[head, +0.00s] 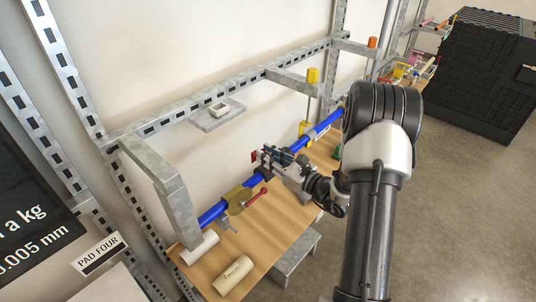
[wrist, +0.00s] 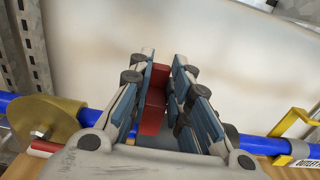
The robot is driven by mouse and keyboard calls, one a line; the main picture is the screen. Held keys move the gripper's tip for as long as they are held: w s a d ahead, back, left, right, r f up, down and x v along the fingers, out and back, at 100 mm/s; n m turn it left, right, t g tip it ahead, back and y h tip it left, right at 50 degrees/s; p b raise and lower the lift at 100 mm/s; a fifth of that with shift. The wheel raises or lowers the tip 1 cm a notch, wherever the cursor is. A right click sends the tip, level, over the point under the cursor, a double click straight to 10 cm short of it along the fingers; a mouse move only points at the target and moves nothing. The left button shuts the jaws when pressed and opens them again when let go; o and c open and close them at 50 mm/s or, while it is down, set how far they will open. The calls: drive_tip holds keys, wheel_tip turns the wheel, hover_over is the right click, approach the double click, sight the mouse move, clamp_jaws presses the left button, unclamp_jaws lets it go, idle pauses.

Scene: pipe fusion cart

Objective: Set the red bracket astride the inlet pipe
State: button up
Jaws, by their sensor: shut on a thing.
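The red bracket (wrist: 154,103) is between the fingers of my gripper (wrist: 160,85) in the wrist view. My gripper is shut on it, and the fingers hide much of it. In the head view my gripper (head: 270,157) is at the blue pipe (head: 212,214), and a small red part of the bracket (head: 254,157) shows at its tip. The blue pipe (wrist: 252,145) runs across behind my gripper in the wrist view. I cannot tell whether the bracket touches or straddles the pipe. No label naming an inlet pipe is readable.
A brass valve (head: 238,200) with a red handle sits on the pipe left of my gripper. A yellow piece (wrist: 291,124) and an outlet label (wrist: 306,163) are to the right. White (head: 199,247) and cream (head: 233,275) cylinders lie on the wooden board (head: 268,236).

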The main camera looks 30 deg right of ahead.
sight(268, 175)
drive_tip(key=shift+w+f+b, duration=0.1)
drive_tip(key=shift+f+b, duration=1.35)
drive_tip(key=shift+f, duration=0.5)
drive_tip(key=shift+f+b, duration=0.3)
drive_tip(key=o, duration=0.9)
drive_tip(key=v, duration=1.2)
